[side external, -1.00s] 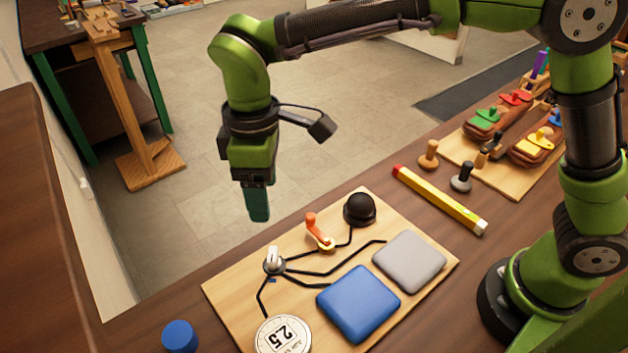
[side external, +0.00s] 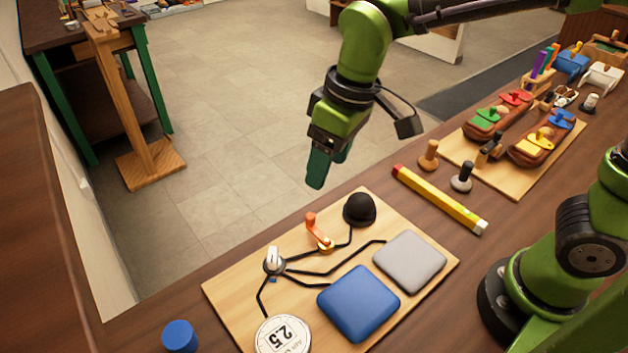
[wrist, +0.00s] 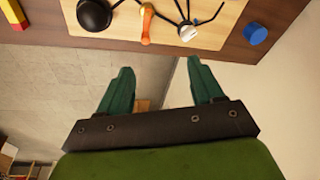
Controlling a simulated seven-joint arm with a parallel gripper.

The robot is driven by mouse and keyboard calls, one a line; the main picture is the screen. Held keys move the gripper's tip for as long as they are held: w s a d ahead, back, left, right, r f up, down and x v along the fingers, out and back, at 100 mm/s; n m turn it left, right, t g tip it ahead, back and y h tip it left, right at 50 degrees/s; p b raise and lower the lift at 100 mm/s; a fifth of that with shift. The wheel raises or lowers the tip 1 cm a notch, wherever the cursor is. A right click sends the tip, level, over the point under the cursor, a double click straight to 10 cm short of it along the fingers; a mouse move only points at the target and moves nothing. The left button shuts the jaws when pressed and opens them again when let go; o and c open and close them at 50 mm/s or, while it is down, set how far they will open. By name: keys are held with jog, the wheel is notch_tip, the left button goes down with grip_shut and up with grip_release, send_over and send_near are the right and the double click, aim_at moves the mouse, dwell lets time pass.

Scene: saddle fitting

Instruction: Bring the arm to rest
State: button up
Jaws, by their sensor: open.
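My gripper (side external: 328,168) hangs in the air over the floor, just beyond the far edge of the workbench, behind the wooden board. It also shows in the wrist view (wrist: 157,85), where its two green fingers stand apart with nothing between them. My green arm (side external: 362,45) reaches across the top of the side view and is tilted downward at the wrist. The gripper touches nothing.
A wooden board (side external: 222,290) carries a blue pad (side external: 358,303), grey pad (side external: 409,261), black dome (side external: 359,209), orange lever (side external: 313,228) and round gauge (side external: 282,335). A yellow level (side external: 438,198) and a tray of coloured saddles (side external: 515,187) lie rightward. Open floor lies behind.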

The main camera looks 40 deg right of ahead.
jog(key=s+d+r+m+t, duration=0.1)
jog(key=s+d+m, duration=0.3)
jog(key=d, duration=0.4)
jog(key=s+d+r+m+t, duration=0.2)
jog(key=s+d+m+t, duration=0.2)
jog(key=d, duration=0.4)
jog(key=shift+s+r, duration=0.2)
jog(key=shift+s, duration=0.1)
